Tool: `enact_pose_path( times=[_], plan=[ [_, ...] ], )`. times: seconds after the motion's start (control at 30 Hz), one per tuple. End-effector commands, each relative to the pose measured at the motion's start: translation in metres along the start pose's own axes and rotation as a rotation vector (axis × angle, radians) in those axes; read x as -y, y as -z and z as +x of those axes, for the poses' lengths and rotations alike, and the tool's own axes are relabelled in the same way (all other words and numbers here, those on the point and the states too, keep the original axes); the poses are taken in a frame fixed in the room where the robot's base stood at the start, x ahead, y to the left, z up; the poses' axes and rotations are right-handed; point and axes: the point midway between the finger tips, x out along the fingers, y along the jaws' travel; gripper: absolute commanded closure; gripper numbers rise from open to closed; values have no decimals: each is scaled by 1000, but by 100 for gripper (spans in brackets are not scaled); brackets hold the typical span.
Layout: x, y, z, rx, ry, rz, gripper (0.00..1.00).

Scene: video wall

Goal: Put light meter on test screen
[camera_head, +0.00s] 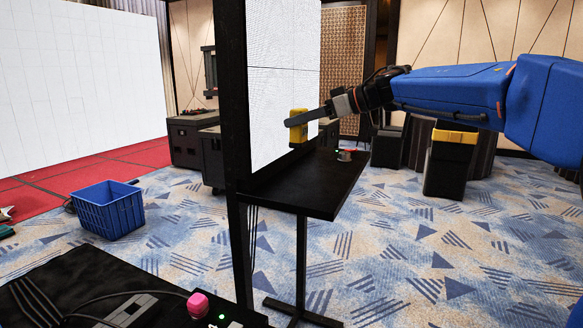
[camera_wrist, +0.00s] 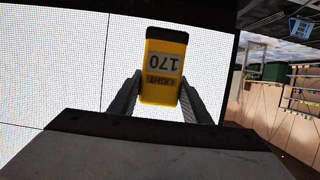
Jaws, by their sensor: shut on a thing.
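The light meter (camera_head: 298,128) is a small yellow block with a dark end. My gripper (camera_head: 296,122) is shut on it and holds it in front of the test screen (camera_head: 285,70), a white panel with thin seams in a black frame. In the wrist view the light meter (camera_wrist: 165,65) sits between my two fingers (camera_wrist: 163,100), its label "LIGHT 170" upside down. The white test screen (camera_wrist: 60,60) fills the background behind it. I cannot tell whether the meter touches the screen.
A narrow black table (camera_head: 310,185) stands below the meter, with a small item (camera_head: 345,156) on it. A blue crate (camera_head: 108,210) is on the floor at left. A black desk (camera_head: 95,290) with a pink knob is in the foreground. A black bin with yellow top (camera_head: 452,160) stands at right.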

Motion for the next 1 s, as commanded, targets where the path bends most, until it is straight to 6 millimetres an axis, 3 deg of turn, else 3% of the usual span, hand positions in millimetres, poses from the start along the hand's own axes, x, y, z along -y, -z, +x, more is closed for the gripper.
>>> enact_pose_path(
  times=[0.2,0.47,0.7,1.0],
  plan=[
    [0,-33,12,1,1,2,87],
    [0,-49,18,0,0,1,87],
    [0,-78,28,1,1,2,87],
    [0,-83,30,1,0,0,87]
  ],
)
